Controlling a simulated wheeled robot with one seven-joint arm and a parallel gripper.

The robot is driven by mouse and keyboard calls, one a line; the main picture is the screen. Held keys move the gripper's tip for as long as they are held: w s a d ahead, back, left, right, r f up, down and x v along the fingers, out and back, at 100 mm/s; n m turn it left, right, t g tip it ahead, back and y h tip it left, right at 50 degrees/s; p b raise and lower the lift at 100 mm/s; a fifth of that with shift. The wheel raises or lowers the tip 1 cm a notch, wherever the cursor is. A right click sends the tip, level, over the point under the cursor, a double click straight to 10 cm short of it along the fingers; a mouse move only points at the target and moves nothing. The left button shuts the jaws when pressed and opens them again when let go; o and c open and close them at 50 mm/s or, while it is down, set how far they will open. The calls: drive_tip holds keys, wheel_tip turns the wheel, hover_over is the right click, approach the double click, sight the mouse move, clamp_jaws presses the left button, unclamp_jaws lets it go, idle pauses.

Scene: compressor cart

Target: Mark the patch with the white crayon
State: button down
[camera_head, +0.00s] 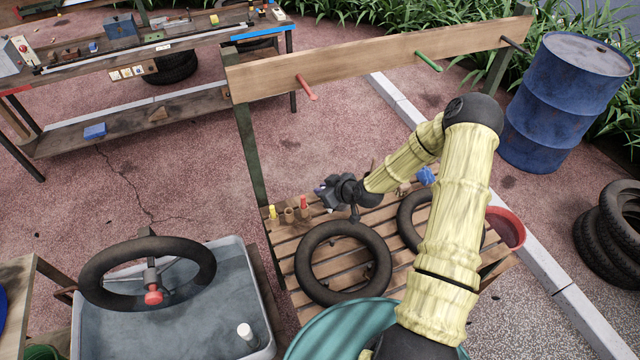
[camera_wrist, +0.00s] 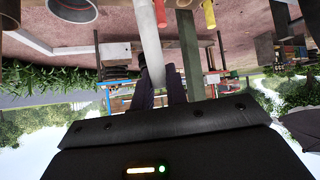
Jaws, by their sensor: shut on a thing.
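My gripper (camera_head: 325,194) is above the back left of the slatted table, near the crayon holders. In the wrist view my gripper (camera_wrist: 160,82) is shut on a pale stick that looks like the white crayon (camera_wrist: 150,45). In the head view the crayon is too small to make out. A yellow crayon (camera_head: 272,211) and a red crayon (camera_head: 303,202) stand upright at the table's back left corner, with an empty-looking brown holder (camera_head: 289,214) between them. A black inner tube (camera_head: 300,262) lies on the table. I cannot make out the patch.
A second tube (camera_head: 408,222) lies right of the first on the slatted table (camera_head: 283,246). A plank with pegs (camera_head: 350,73) spans above the back. A water tub (camera_head: 105,335) with a tube on its rim stands left. A blue drum (camera_head: 565,100) stands at right.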

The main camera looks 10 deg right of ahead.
drive_tip(key=shift+f, duration=0.1)
drive_tip(key=shift+f+b, duration=1.65)
drive_tip(key=shift+f, duration=1.15)
drive_tip(key=shift+f+b, duration=0.55)
drive_tip(key=shift+f, duration=0.1)
drive_tip(key=shift+a+r, duration=0.1)
drive_tip(key=shift+a, duration=0.2)
drive_tip(key=shift+s+a+b, duration=0.1)
drive_tip(key=shift+a+b, duration=0.1)
drive_tip(key=shift+b, duration=0.2)
drive_tip(key=shift+s+a+b, duration=0.15)
drive_tip(key=shift+a+b, duration=0.2)
drive_tip(key=shift+a, duration=0.2)
drive_tip(key=shift+d, duration=0.3)
idle(0.6)
drive_tip(key=shift+d+f+b, duration=0.25)
drive_tip(key=shift+d+b, duration=0.2)
drive_tip(key=shift+b, duration=0.1)
idle(0.4)
drive_tip(key=shift+w+d+r, duration=0.1)
drive_tip(key=shift+w+d, duration=0.1)
drive_tip(key=shift+d, duration=0.2)
idle(0.4)
